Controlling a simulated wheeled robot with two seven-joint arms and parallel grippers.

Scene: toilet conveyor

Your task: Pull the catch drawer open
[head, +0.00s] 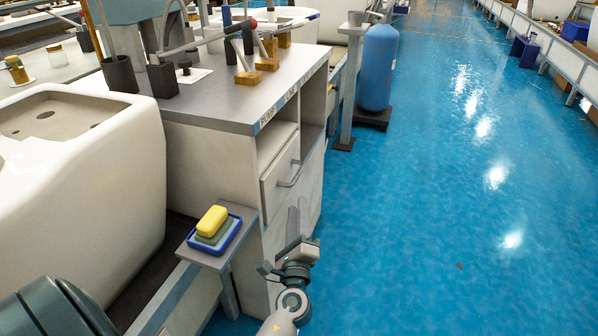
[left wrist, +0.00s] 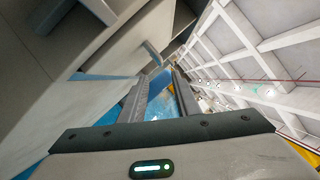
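The catch drawer (head: 276,186) is in the front of the grey-topped cabinet, below an open compartment, with a grey bar handle (head: 291,174). I cannot tell whether it stands slightly out. My left gripper (head: 298,215) is low in front of the cabinet, below the handle and apart from it, fingers pointing along the cabinet front. In the left wrist view its two fingers (left wrist: 158,78) are apart with nothing between them. The handle (left wrist: 152,53) shows just beyond the fingertips, a little left of their middle. My right gripper is in neither view.
A small side shelf (head: 190,243) with a blue tray (head: 232,237), a yellow sponge (head: 212,220) and a green one stands left of my left gripper. A blue tank (head: 377,70) stands beyond the cabinet. The blue floor (head: 430,230) to the right is mostly clear.

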